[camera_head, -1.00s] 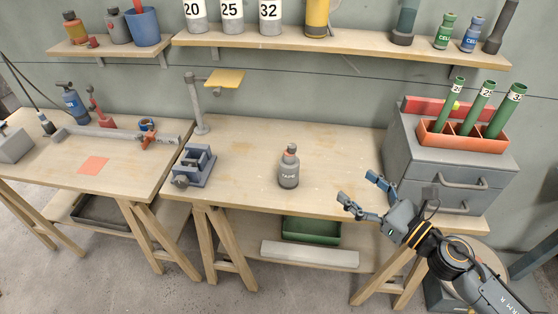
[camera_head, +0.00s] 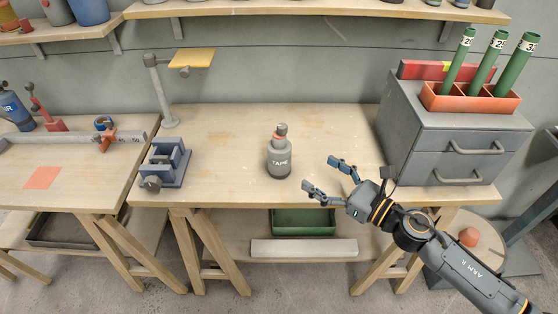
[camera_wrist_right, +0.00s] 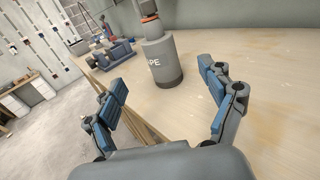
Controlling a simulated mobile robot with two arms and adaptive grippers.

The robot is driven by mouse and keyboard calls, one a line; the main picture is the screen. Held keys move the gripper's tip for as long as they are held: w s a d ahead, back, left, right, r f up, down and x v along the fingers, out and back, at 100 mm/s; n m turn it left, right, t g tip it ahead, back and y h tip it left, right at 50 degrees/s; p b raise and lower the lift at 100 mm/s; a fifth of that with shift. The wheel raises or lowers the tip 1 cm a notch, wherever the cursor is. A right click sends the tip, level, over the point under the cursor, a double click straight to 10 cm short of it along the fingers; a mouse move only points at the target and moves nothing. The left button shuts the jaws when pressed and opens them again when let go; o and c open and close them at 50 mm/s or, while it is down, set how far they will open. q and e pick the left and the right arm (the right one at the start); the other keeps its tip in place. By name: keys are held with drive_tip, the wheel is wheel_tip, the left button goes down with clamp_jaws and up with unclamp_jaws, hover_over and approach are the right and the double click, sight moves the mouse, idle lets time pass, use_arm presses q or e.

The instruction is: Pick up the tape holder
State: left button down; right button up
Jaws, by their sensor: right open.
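The tape holder (camera_head: 280,158) is a grey bottle-shaped container with a "TAPE" label and a red band near its top. It stands upright on the wooden workbench (camera_head: 225,190). My right gripper (camera_head: 322,176) is open and empty, to the right of the tape holder and apart from it, its fingers pointing toward it. In the right wrist view the tape holder (camera_wrist_right: 162,62) stands ahead, beyond the open fingers (camera_wrist_right: 163,95), its top cut off by the frame. My left gripper is not in view.
A blue-grey vise (camera_head: 165,164) sits at the bench's left. A lamp-like stand (camera_head: 161,92) with a yellow plate rises behind it. A grey drawer cabinet (camera_head: 440,145) carries an orange rack (camera_head: 470,98) of green tubes at the right. The bench around the tape holder is clear.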

sight(289, 156)
drive_tip(key=p+x, duration=0.1)
drive_tip(key=x, duration=0.5)
drive_tip(key=shift+w+a+r, duration=0.15)
drive_tip(key=shift+w+a, duration=0.05)
drive_tip(key=shift+a, duration=0.05)
drive_tip(key=shift+f+p+x, duration=0.2)
drive_tip(key=shift+p+x, duration=0.1)
drive_tip(key=shift+x, duration=1.3)
drive_tip(key=shift+f+p+x, duration=0.2)
drive_tip(key=shift+p+x, duration=0.1)
drive_tip(key=shift+x, duration=1.25)
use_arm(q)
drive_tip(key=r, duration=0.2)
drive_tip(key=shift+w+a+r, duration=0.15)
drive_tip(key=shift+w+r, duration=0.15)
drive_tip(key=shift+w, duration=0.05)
use_arm(e)
drive_tip(key=shift+s+a, duration=0.1)
drive_tip(key=shift+s, duration=0.05)
drive_tip(key=c, duration=1.4)
